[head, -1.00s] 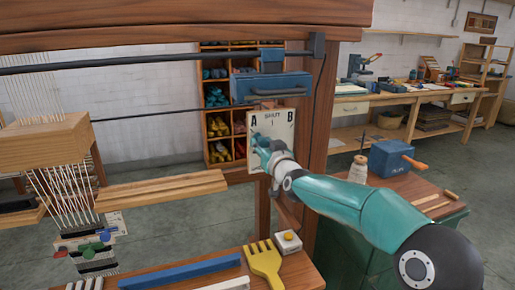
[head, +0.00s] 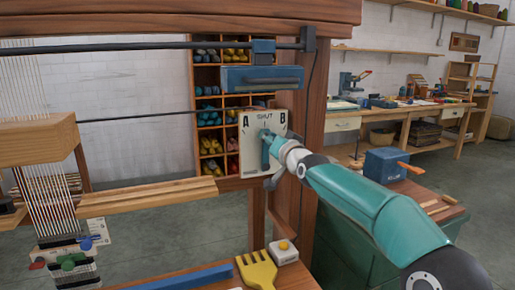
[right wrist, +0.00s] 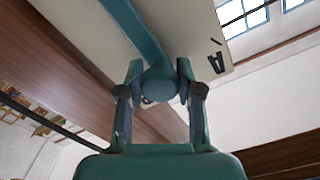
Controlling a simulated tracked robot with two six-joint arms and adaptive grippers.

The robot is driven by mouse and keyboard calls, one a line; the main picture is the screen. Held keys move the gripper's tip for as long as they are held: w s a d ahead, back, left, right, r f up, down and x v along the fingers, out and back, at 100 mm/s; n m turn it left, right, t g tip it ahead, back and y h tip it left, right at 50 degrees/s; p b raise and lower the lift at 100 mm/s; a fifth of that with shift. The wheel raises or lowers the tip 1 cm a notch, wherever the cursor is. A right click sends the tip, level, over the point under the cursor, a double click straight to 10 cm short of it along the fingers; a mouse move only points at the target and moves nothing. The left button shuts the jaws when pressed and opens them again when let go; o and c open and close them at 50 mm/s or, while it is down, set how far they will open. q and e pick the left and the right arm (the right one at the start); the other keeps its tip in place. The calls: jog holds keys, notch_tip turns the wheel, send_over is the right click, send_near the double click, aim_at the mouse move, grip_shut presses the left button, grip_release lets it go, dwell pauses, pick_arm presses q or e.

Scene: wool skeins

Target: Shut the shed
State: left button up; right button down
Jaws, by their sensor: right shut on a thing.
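A pale plate (head: 245,160) marked A, SHUT and B is fixed to the loom's right post. Its blue-green lever (head: 266,158) stands about upright, its knob end just below the SHUT mark. My right gripper (head: 270,143) is shut on the lever's knob. In the right wrist view, the lever (right wrist: 136,28) runs up-left from the round knob (right wrist: 160,84), which sits between my two fingers; the letter A shows on the plate (right wrist: 195,30). The pale warp threads (head: 28,95) hang at the left. My left gripper is out of view.
A blue winder (head: 385,165) stands on the green cabinet at the right.

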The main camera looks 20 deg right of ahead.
jog(key=shift+f, duration=0.15)
jog(key=c, duration=0.7)
grip_release()
jog(key=s, duration=1.2)
jog(key=shift+a, duration=0.3)
